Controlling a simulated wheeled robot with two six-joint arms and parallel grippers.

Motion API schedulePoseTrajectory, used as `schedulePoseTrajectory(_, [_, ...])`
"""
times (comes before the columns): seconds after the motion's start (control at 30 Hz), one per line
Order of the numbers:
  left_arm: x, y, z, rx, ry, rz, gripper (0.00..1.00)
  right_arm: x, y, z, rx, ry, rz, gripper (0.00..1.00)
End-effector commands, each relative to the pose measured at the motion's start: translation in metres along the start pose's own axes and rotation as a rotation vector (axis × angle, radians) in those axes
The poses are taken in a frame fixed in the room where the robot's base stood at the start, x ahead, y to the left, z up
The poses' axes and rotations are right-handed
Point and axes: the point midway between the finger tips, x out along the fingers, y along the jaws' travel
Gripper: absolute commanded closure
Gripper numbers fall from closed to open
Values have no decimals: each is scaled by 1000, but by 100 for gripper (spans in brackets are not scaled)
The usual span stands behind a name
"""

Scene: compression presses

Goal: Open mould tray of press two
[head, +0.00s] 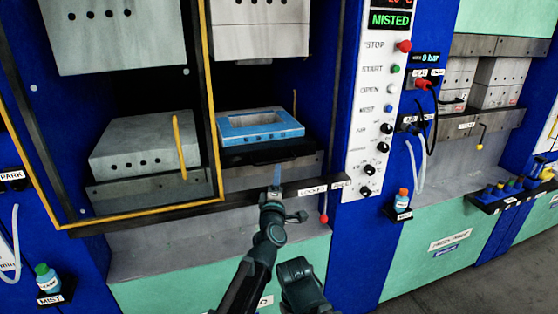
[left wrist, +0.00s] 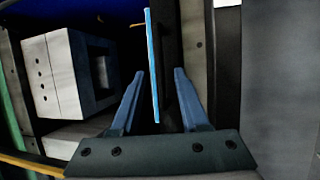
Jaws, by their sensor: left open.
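The mould tray (head: 290,131) is a blue, frame-like piece with a grey recessed middle, sitting in the bay of the middle press above a dark front bar (head: 262,154). Whether the fingers touch the bar cannot be told.
A yellow-edged guard frame (head: 208,90) stands left of the tray, with a grey mould block (head: 140,147) behind it. A rail with a "LOCKED" label (head: 312,190) and a red-knobbed lever (head: 323,217) are right of my gripper. A control panel (head: 372,110) is farther right.

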Motion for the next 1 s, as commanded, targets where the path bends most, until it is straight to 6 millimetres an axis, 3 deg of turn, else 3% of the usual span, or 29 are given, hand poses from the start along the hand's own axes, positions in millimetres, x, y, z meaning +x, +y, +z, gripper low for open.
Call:
schedulePoseTrajectory(0.03, [17,1,1,2,0,0,55,-4,0,0,0,0,0,73])
schedulePoseTrajectory(0.1, [30,1,1,2,0,0,55,-6,1,0,0,0,0,73])
schedulePoseTrajectory(0.4, [69,0,0,1,0,0,55,-13,1,1,0,0,0,73])
schedulePoseTrajectory(0.87, [77,0,0,2,0,0,55,-14,1,1,0,0,0,73])
schedulePoseTrajectory(1.0, [76,0,0,2,0,0,79,-14,1,1,0,0,0,73])
